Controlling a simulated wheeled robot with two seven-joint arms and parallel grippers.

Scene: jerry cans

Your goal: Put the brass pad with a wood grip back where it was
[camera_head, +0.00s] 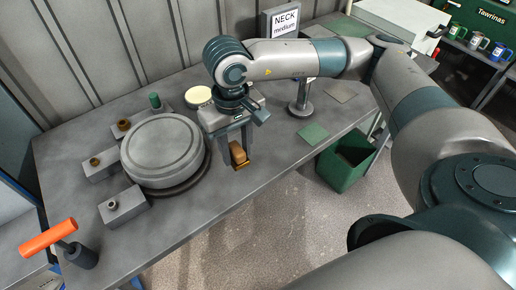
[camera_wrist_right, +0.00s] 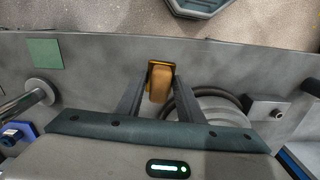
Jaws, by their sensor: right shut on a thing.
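The brass pad with a wood grip (camera_head: 239,154) is between the fingers of my right gripper (camera_head: 237,150), near the table's front edge, right of the large round grey disc. In the right wrist view the wood grip (camera_wrist_right: 159,88) sits between the two fingers of my right gripper (camera_wrist_right: 159,82), with a brass rim showing around its far end. The fingers are shut on the grip. I cannot tell whether the pad touches the table or hangs just above it. My left gripper is in neither view.
The round disc (camera_head: 163,148) has several grey blocks with brass fittings on its left. An orange-handled tool (camera_head: 48,238) stands at the near left. A green square (camera_head: 314,134) lies on the table to the right, above a green bin (camera_head: 346,160). A cream round pad (camera_head: 198,95) lies behind my gripper.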

